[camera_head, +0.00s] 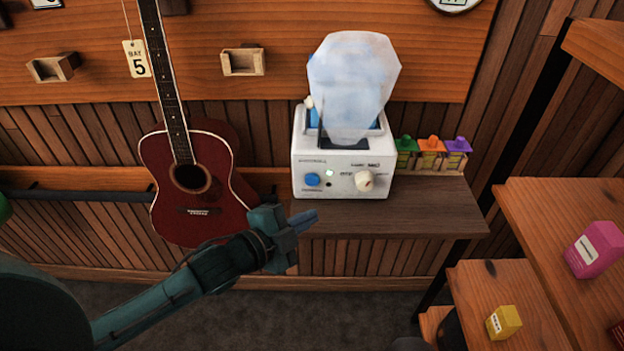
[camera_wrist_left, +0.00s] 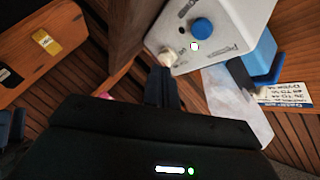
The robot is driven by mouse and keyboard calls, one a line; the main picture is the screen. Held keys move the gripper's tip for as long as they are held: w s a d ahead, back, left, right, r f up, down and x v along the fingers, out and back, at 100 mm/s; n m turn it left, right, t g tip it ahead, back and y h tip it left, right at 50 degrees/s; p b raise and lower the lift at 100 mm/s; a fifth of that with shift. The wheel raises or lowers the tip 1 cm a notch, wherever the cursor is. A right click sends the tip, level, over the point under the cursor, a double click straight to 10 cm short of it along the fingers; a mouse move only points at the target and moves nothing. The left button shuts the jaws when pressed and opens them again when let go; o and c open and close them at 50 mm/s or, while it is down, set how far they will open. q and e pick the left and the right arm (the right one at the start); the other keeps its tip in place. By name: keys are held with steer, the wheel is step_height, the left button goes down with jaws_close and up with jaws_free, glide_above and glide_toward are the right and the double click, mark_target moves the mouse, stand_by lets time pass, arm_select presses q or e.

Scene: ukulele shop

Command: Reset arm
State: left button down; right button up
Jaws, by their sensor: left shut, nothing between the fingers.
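My left gripper (camera_head: 306,219) is shut and empty in the head view, at the front edge of the wooden shelf, below and in front of the white machine (camera_head: 342,160). Its dark fingers (camera_wrist_left: 162,88) show in the left wrist view, apparently close to the machine's cream knob, though I cannot tell the gap. The machine has a blue button (camera_head: 312,179), a cream knob (camera_head: 365,181) and a pale translucent bag-like piece (camera_head: 352,85) on top. My right gripper is in neither view.
A red ukulele (camera_head: 190,185) hangs left of the machine, close behind my left arm. Several small coloured packs (camera_head: 430,155) stand right of the machine. Stepped wooden shelves at the right hold a pink box (camera_head: 594,250) and a yellow box (camera_head: 503,322).

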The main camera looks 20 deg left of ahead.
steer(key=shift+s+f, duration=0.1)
